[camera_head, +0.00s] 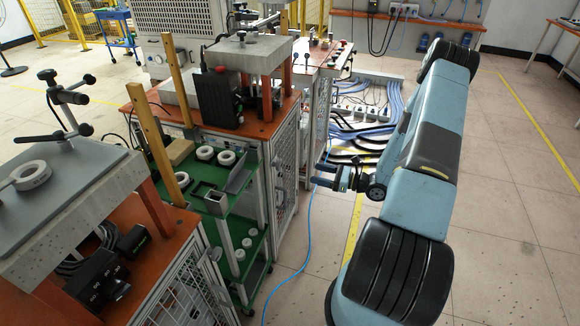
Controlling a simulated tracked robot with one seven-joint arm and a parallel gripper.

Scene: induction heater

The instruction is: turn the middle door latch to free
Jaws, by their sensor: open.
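My gripper (318,174) is open and empty, pointing left toward the cabinets, with its two dark fingers apart. The middle cabinet's white mesh door (286,165) is to the left of the fingertips, with a visible gap of floor between them in the picture. A small dark fitting (277,161) sits near this door's left edge; it may be the latch, but it is too small to tell its position. My blue arm hangs at the right and does not cover the middle door.
A green shelf cart (222,207) with white rings stands left of the middle cabinet. The near cabinet (185,290) and a far cabinet (318,105) flank it. A blue cable (309,225) runs along the floor below my gripper. Floor at the right is open.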

